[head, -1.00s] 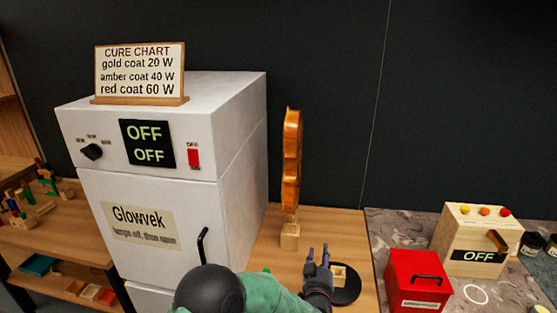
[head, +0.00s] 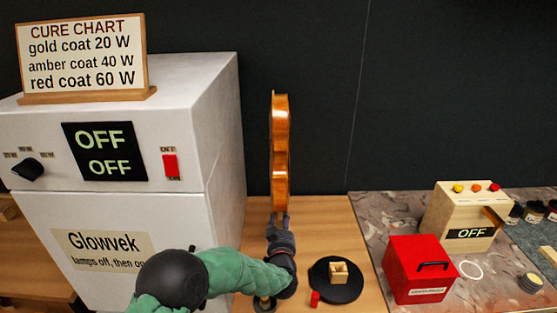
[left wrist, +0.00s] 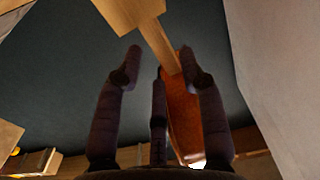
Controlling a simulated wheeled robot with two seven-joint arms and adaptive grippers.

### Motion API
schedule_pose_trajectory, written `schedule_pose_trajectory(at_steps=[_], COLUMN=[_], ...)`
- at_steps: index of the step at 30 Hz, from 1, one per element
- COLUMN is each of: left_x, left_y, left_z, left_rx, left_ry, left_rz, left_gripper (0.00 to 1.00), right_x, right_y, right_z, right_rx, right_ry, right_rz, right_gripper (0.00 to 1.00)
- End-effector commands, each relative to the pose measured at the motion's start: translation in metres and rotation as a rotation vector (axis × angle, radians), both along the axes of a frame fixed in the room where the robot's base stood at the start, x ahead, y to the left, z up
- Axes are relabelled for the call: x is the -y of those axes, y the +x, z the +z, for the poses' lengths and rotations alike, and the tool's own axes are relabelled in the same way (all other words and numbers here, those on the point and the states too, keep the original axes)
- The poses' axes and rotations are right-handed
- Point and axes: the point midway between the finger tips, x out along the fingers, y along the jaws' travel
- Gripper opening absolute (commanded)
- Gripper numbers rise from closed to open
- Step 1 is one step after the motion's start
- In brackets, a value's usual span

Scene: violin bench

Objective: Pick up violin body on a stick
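The orange-brown violin body (head: 280,150) stands upright on its stick beside the white cabinet, edge-on in the head view. In the left wrist view the violin body (left wrist: 184,115) shows behind the fingers, with the pale stick (left wrist: 160,45) and its wooden block (left wrist: 130,12) at the top. My left gripper (head: 279,219) is just below the violin body, at the stick, and hides most of the stick and block in the head view. Its fingers (left wrist: 160,60) are spread in the left wrist view, and the stick runs across the gap; contact cannot be told. My right gripper is not in view.
The white Glowvek cabinet (head: 105,215), displays reading OFF, stands close on the left. A black disc (head: 325,289) with a small wooden holder (head: 339,272) lies right of my gripper. A red box (head: 408,272) and wooden control box (head: 455,222) stand farther right.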

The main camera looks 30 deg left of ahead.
Motion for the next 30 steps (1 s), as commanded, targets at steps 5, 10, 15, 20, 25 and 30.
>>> schedule_pose_trajectory(at_steps=[5, 10, 15, 20, 25, 30], left_x=[-0.011, -0.019, -0.019, -0.019, -0.020, -0.019], left_y=[0.022, 0.034, 0.035, 0.035, 0.035, 0.035], left_z=[-0.007, -0.006, -0.004, -0.004, -0.003, -0.003], left_rx=[0.001, 0.000, -0.001, -0.001, 0.002, 0.002], left_ry=[0.001, 0.000, -0.001, -0.001, 0.001, 0.001], left_rz=[0.001, 0.000, 0.000, 0.000, 0.001, 0.000], left_gripper=[0.40, 0.40, 0.40, 0.17, 0.00, 0.00], right_x=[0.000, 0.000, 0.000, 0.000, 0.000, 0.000], right_y=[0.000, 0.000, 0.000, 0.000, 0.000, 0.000], right_z=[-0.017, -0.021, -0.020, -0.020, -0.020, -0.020], right_rx=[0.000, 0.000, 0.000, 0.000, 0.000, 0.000], right_ry=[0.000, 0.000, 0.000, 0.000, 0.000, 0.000], right_rz=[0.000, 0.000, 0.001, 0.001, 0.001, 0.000], right_gripper=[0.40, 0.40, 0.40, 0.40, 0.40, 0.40])
